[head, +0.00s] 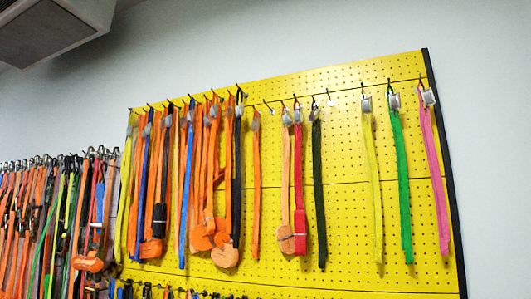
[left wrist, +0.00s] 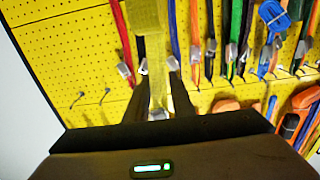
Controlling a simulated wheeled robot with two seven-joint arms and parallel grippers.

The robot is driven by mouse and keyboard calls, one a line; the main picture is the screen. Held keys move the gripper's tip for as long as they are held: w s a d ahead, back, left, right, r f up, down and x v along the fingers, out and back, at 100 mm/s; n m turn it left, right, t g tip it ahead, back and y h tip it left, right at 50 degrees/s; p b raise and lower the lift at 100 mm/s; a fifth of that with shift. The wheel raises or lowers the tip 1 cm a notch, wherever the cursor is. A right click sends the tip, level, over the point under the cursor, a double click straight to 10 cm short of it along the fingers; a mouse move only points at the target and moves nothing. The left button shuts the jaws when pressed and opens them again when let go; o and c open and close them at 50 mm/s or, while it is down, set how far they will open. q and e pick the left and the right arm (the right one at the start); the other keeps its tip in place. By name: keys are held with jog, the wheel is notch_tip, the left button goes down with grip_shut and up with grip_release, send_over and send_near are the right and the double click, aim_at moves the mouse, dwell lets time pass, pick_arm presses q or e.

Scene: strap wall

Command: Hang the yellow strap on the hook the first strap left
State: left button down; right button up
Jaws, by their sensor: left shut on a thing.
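In the left wrist view my left gripper (left wrist: 158,75) is shut on a yellow strap (left wrist: 147,25), with its two dark fingers on either side of it. The strap's metal buckle (left wrist: 158,115) shows between the fingers, and the webbing runs up out of the frame. I cannot tell whether any hook touches it. Two bare hooks (left wrist: 77,98) (left wrist: 104,95) stick out of the yellow pegboard left of the strap. In the head view a yellow strap (head: 373,180) hangs near the board's right end, and a bare hook (head: 331,98) shows left of it. My right gripper is in neither view.
In the head view a green strap (head: 402,185) and a pink strap (head: 436,180) hang at the right. Several orange, blue and black straps crowd the pegboard's (head: 340,225) left half. In the left wrist view a red strap (left wrist: 122,40) hangs close beside the gripper.

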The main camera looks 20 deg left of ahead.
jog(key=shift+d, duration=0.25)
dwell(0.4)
pick_arm(q)
jog(key=shift+r, duration=0.1)
